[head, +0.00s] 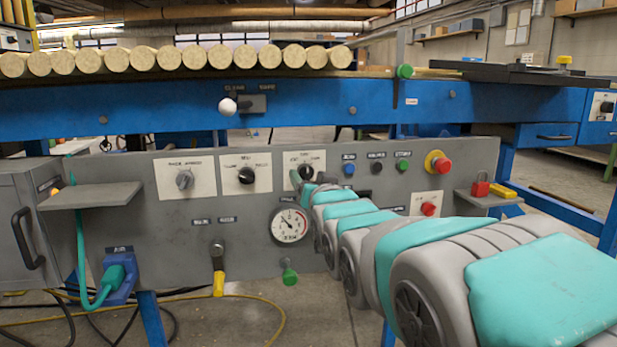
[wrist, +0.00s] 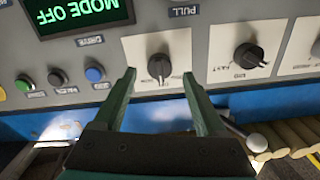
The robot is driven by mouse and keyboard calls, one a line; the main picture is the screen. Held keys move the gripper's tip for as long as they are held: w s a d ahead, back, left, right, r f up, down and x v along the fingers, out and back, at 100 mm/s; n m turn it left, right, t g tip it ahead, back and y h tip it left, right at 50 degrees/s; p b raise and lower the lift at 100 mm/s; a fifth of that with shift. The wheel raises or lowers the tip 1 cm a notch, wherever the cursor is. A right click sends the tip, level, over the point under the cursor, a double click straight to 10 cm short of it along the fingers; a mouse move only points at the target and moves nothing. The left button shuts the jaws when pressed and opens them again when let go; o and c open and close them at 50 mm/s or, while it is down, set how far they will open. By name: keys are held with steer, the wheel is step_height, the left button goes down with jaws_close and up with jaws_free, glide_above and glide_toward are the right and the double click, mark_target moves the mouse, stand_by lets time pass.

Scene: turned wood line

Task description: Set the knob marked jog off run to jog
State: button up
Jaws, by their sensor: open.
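The knob (wrist: 159,66) on its white plate is black and lies between my fingertips in the wrist view, which shows the panel upside down. Its lettering is too small to read, and its pointer looks roughly upright. In the head view the same knob (head: 306,172) is the rightmost of three, partly hidden by my arm. My gripper (wrist: 160,78) is open, with one green finger on each side of the knob. I cannot tell whether either finger touches it. A display (wrist: 80,14) reads "MODE OFF" upside down in the wrist view.
The middle knob (wrist: 248,56) stands close beside my gripper. Blue (wrist: 95,74), black and green buttons are on its other side. The grey panel (head: 130,230) also carries a gauge (head: 290,226), a red mushroom button (head: 441,165) and a shelf (head: 92,196).

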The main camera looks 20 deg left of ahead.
mark_target(306, 173)
steer(key=shift+x, duration=1.35)
steer(key=shift+c, duration=0.4)
jaws_close()
